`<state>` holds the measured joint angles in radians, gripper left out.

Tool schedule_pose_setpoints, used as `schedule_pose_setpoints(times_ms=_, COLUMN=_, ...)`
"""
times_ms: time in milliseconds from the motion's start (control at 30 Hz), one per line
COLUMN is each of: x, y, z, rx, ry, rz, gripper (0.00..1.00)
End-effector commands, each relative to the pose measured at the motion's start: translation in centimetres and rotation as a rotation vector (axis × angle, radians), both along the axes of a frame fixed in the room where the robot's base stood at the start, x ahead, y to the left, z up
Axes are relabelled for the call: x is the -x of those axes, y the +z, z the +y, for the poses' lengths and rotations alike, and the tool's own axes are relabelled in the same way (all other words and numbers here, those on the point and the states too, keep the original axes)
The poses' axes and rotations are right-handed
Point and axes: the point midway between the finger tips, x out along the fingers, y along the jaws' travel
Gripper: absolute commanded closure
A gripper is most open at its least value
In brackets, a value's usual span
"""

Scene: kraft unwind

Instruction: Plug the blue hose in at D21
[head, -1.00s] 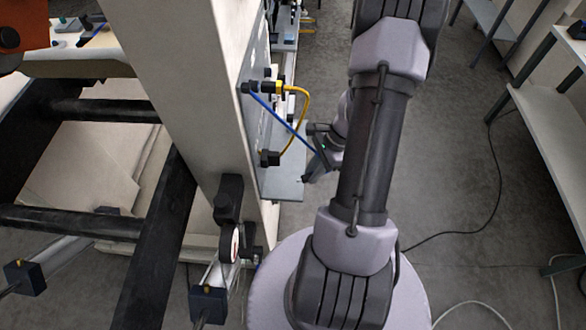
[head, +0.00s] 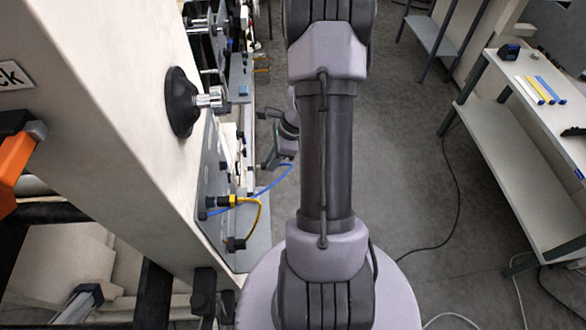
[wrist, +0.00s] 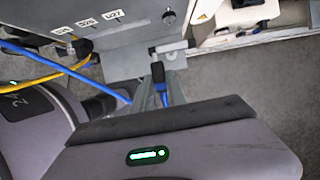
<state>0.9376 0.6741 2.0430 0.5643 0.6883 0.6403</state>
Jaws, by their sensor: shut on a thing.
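The blue hose (head: 262,190) runs from the lower part of a grey panel (head: 211,172) out to my gripper (head: 272,160). In the wrist view my gripper (wrist: 163,88) is shut on the dark plug end (wrist: 158,72) of the blue hose (wrist: 164,97), with blue hose hanging below it. The plug is close to the panel's lower edge (wrist: 130,62); whether they touch I cannot tell. Small labels on the panel include one like D27 (wrist: 114,15); no D21 is legible. The hose's other end is at the panel's near side.
A yellow hose (head: 260,215) loops from the panel beside the blue one. A black knob with a metal stem (head: 184,102) sticks out of the pale machine frame (head: 110,80).

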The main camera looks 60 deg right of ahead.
Motion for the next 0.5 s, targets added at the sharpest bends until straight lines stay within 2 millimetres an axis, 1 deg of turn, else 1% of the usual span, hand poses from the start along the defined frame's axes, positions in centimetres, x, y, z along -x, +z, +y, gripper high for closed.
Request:
schedule_pose_setpoints(times_ms=33, x=-0.4, y=1.0, z=0.2, rx=-0.001, ry=-0.008, rz=-0.002, gripper=1.00)
schedule_pose_setpoints(times_ms=67, x=-0.6, y=1.1, z=0.3, rx=-0.003, ry=-0.015, rz=-0.002, gripper=1.00)
schedule_pose_setpoints(times_ms=267, x=-1.5, y=0.9, z=1.0, rx=-0.004, ry=-0.022, rz=-0.001, gripper=1.00)
schedule_pose_setpoints(times_ms=500, x=-3.0, y=0.9, z=2.3, rx=-0.004, ry=-0.021, rz=-0.002, gripper=1.00)
